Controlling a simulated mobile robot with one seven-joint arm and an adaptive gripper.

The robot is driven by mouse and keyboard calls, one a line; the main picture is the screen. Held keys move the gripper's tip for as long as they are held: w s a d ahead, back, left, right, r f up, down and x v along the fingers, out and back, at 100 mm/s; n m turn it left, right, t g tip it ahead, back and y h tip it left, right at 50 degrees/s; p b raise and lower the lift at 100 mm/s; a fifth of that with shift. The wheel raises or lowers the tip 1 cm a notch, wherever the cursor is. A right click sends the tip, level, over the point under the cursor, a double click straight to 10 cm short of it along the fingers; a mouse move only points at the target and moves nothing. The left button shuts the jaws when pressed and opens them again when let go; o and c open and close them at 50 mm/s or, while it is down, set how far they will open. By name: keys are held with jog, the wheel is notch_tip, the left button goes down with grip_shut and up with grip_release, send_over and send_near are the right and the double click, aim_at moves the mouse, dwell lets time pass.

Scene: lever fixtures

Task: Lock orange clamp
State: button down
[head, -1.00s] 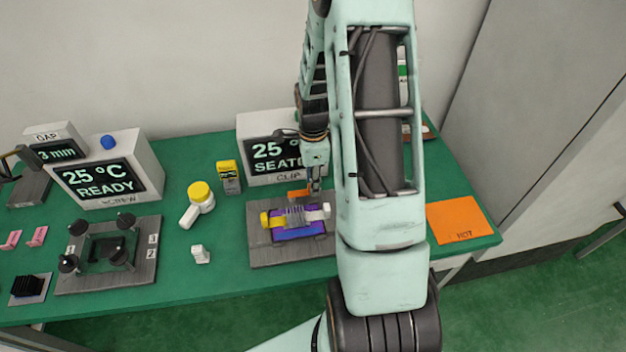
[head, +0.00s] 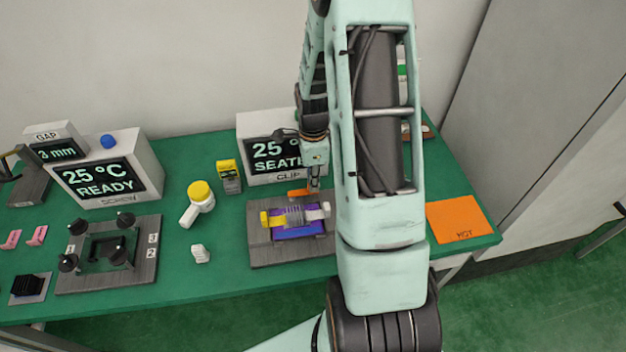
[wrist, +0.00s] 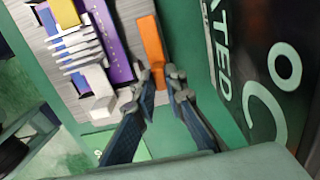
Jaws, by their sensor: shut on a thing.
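The orange clamp (head: 299,192) is a flat bar at the back edge of the grey clip fixture (head: 262,248). In the wrist view the orange clamp (wrist: 151,42) lies along the fixture's edge, its near end between my fingertips. My gripper (wrist: 161,78) is shut on that end. In the head view my gripper (head: 314,187) points down at the clamp's right end, and my arm hides part of the area to the right. A purple block (head: 299,232) with a finned grey part (head: 295,216) sits on the fixture.
The clip display (head: 265,150), partly hidden by my arm, stands close behind the clamp and reads 25 °C. An orange HOT pad (head: 458,218) lies at the right.

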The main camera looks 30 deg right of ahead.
jog(key=shift+s+a+m+b, duration=0.2)
jog(key=shift+s+m+b, duration=0.2)
jog(key=shift+m+b, duration=0.3)
jog(key=m, duration=0.1)
jog(key=s+m, duration=0.1)
jog(key=shift+a+m, duration=0.3)
jog(key=shift+a, duration=0.05)
jog(key=shift+s+a+r+m, duration=0.1)
jog(key=shift+s+a+m, duration=0.15)
jog(key=shift+m, duration=0.3)
jog(key=shift+s+a+m, duration=0.1)
jog(key=shift+s+m, duration=0.15)
jog(key=shift+m, duration=0.3)
jog(key=shift+s+a+m+p, duration=0.25)
jog(key=shift+m+p, duration=0.15)
jog(key=shift+m, duration=0.2)
jog(key=shift+s+a+m+p, duration=0.1)
jog(key=shift+a+m+p, duration=0.1)
jog(key=shift+m+p, duration=0.3)
